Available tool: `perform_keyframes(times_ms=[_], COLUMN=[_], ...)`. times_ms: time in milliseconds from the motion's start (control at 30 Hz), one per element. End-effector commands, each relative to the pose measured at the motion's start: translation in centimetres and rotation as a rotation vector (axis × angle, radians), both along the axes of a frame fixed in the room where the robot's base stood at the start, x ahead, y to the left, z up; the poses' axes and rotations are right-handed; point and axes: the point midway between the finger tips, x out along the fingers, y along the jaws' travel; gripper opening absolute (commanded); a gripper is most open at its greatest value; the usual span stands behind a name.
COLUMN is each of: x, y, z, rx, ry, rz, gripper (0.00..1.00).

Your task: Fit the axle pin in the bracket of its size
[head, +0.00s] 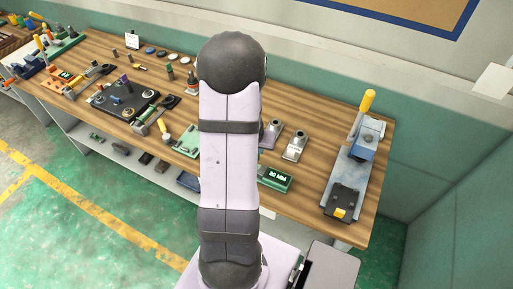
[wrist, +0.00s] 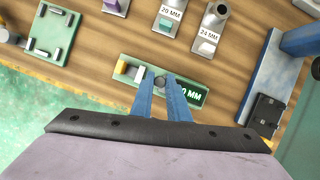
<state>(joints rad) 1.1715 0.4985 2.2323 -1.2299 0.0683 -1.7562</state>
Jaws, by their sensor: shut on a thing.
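My gripper (wrist: 160,86) has its blue fingers shut on a grey axle pin (wrist: 160,82), whose round end shows between the tips. The pin is over the middle of a green gauge block with a lit display (wrist: 127,70); I cannot tell whether it touches it. The fingers partly cover the display, leaving "0 MM" readable. Beyond it stand a bracket labelled 20 MM (wrist: 169,21) and a grey bracket labelled 24 MM (wrist: 208,35). A purple bracket (wrist: 115,6) is cut off at the top edge. In the head view my arm hides the gripper and pin.
A green plate with posts (wrist: 51,35) lies to the left. A blue-grey fixture with a yellow handle (head: 352,165) stands at the right end of the wooden bench. A dark plate with parts (head: 122,101) and small tools are farther left. Bare wood lies between gauge and fixture.

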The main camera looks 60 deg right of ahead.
Motion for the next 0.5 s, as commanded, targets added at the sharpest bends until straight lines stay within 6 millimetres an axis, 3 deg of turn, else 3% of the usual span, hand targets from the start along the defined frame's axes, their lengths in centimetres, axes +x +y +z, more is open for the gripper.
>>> perform_keyframes(times_ms=[33, 133, 500], x=[0.0, 0.0, -0.5], y=[-0.01, -0.01, -0.32], z=[1.0, 1.54, 1.79], rx=[0.0, 0.0, -0.001], ry=[0.0, 0.0, 0.0], rz=[0.0, 0.001, -0.063], gripper=[0.0, 0.0, 0.0])
